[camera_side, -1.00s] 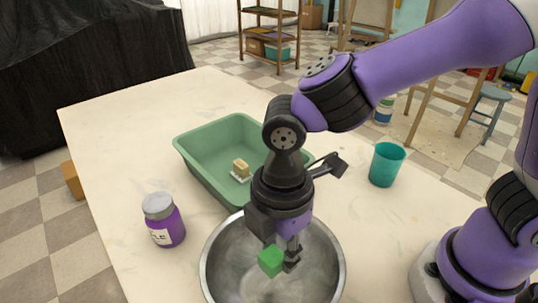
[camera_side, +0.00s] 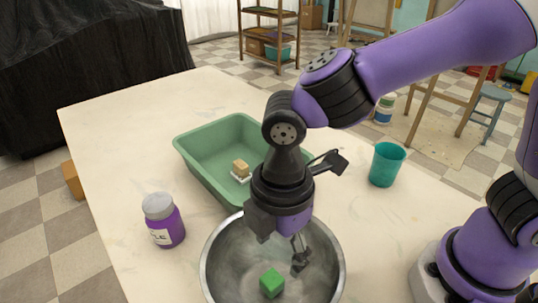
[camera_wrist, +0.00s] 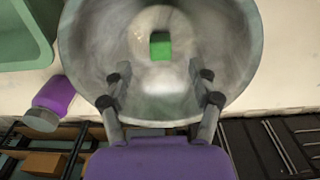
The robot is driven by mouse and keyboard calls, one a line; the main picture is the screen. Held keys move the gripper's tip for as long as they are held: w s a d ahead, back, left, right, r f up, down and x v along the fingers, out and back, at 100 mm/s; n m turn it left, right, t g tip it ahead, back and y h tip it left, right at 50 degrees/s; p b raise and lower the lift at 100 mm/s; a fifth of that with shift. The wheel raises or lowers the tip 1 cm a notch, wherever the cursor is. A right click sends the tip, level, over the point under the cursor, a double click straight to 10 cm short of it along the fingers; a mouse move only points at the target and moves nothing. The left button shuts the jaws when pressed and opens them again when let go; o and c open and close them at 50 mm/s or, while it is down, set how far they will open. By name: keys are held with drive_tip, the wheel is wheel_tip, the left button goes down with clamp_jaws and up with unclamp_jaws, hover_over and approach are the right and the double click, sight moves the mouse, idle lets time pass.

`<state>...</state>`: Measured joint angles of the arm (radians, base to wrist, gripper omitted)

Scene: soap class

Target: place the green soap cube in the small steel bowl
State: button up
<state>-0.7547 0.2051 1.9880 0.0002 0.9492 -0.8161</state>
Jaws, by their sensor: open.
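The green soap cube (camera_side: 271,282) lies inside the steel bowl (camera_side: 222,262), near the bottom. In the wrist view the green cube (camera_wrist: 160,45) sits toward the far side of the steel bowl (camera_wrist: 90,60), apart from the fingers. My gripper (camera_side: 300,262) is over the bowl, with its fingertips above and a little right of the cube in the side view. In the wrist view my gripper (camera_wrist: 162,85) is open and empty, its fingers spread wide.
A green tub (camera_side: 200,165) stands behind the bowl, with a pale yellow soap block (camera_side: 241,168) inside. A purple jar (camera_side: 164,222) with a grey lid stands left of the bowl. A teal cup (camera_side: 386,165) stands at the right. The table's left part is clear.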

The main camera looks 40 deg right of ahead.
sight(279, 273)
wheel_tip(279, 273, up, 7)
drive_tip(key=d+r+m+t, duration=0.2)
drive_tip(key=d+m+t, duration=0.3)
drive_tip(key=d+m, duration=1.3)
drive_tip(key=shift+s+d+r+t, duration=0.15)
drive_tip(key=shift+s+d+t, duration=0.2)
drive_tip(key=shift+d, duration=0.5)
